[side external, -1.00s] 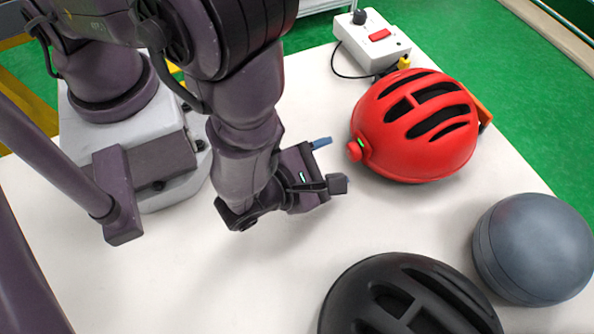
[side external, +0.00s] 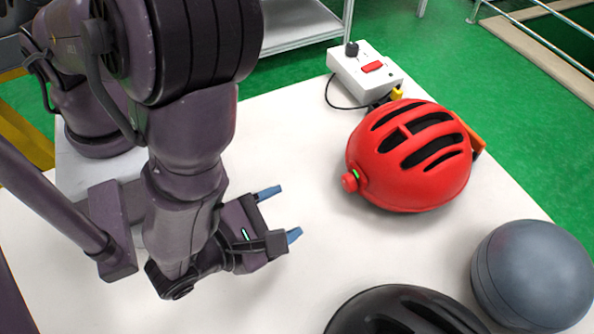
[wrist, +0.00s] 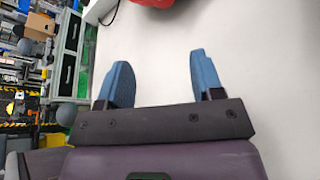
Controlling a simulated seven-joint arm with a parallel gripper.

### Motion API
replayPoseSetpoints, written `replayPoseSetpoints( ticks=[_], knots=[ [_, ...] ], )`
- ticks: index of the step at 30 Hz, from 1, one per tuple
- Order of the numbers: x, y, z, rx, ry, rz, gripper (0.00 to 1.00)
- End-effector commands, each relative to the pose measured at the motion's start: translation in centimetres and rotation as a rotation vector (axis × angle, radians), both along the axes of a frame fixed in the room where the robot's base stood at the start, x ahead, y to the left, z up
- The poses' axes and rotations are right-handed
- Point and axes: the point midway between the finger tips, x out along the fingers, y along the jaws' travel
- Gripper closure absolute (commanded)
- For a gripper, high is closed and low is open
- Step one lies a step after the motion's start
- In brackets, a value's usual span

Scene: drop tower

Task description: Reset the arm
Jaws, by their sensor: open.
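My gripper (side external: 281,214) is open and empty, its two blue fingers spread apart above the white table (side external: 300,280). In the wrist view my gripper (wrist: 162,82) also shows nothing between its fingers. The red helmet (side external: 410,165) stands to the right of my gripper, clear of it. A small part of the red helmet shows at the top of the wrist view (wrist: 155,3).
A black helmet (side external: 400,315) lies at the front edge of the view, partly cut off. A grey ball (side external: 530,270) is at the right. A white control box (side external: 365,70) with a red switch and cable stands at the back.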

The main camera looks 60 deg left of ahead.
Motion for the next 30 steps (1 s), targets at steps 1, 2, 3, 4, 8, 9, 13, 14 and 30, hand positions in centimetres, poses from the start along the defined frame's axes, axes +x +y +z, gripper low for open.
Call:
replayPoseSetpoints(
  ticks=[1,2,3,4,8,9,13,14,30],
  knots=[
    [-0.3,0.8,-0.2,-0.002,0.011,0.047,0.39],
    [-0.5,1.5,-0.3,-0.001,0.018,0.083,0.39],
    [-0.7,2.3,-0.2,-0.007,0.022,0.14,0.39],
    [-0.8,2.9,0.1,-0.019,0.02,0.189,0.39],
    [-0.5,5.3,2.5,-0.134,-0.014,0.473,0.39],
    [-0.3,6.0,3.3,-0.178,-0.027,0.565,0.39],
    [-0.1,7.9,6.0,-0.351,-0.079,0.877,0.39],
    [0.0,8.4,6.7,-0.397,-0.092,0.954,0.39],
    [1.8,12.7,18.8,-1.564,-0.381,2.204,0.39]
  ],
)
